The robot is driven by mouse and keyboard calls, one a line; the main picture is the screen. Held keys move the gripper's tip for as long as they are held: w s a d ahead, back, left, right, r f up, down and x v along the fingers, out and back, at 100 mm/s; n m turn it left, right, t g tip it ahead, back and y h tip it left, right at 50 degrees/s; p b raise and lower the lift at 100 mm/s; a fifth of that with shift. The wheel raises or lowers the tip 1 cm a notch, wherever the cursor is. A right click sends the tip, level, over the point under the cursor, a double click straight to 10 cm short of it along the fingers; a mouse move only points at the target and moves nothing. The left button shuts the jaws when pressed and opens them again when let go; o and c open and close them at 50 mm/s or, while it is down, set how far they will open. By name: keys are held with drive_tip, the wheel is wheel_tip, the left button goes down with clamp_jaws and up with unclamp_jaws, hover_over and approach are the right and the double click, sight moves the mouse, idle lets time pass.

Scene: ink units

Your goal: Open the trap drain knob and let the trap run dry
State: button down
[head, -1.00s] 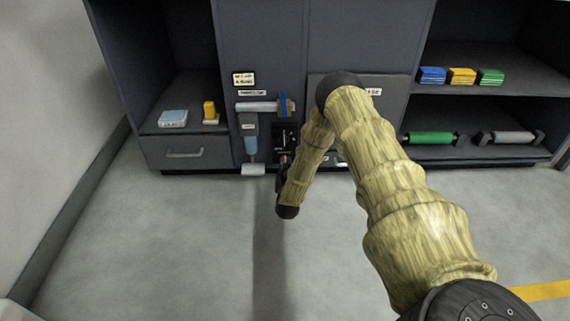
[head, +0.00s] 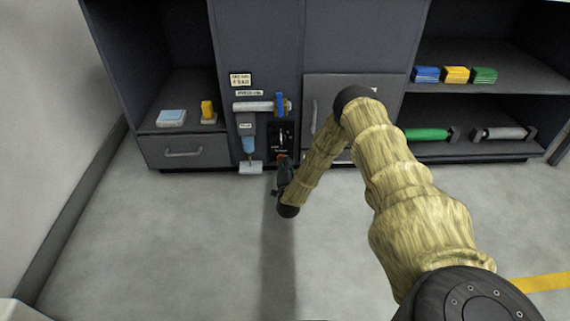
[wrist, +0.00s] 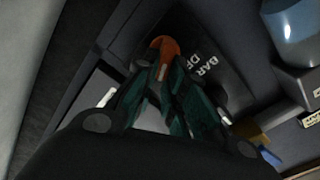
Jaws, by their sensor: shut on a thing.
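My gripper (wrist: 165,82) is shut on a small orange knob (wrist: 163,48), which sits at the fingertips. The knob is on a dark panel whose lettering (wrist: 202,70) starts "BAR DR"; the rest is hard to read. In the head view the orange knob (head: 282,157) shows low on the cabinet front, with my gripper (head: 283,168) just below it. The trap, a blue translucent cup (head: 249,144), hangs left of the panel; it also shows at the wrist view's top right (wrist: 290,18). I cannot tell its liquid level or how far the knob is turned.
A pale tray (head: 251,168) lies under the trap. A grey cylinder with a blue lever (head: 280,103) is above. A black panel (head: 281,136) is above the knob. A handled drawer (head: 184,151) is at left, a door handle (head: 314,117) at right. The floor in front is clear.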

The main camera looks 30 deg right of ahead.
drive_tip(key=m, duration=0.2)
drive_tip(key=f+m, duration=0.1)
drive_tip(key=m, duration=0.2)
drive_tip(key=shift+s+d+b, duration=0.15)
drive_tip(key=shift+d+b, duration=0.05)
drive_tip(key=shift+b, duration=0.15)
drive_tip(key=shift+m, duration=0.3)
drive_tip(key=c, duration=1.5)
unclamp_jaws()
drive_tip(key=shift+d, duration=0.1)
drive_tip(key=shift+a, duration=0.25)
drive_tip(key=v, duration=1.2)
drive_tip(key=shift+d, duration=0.1)
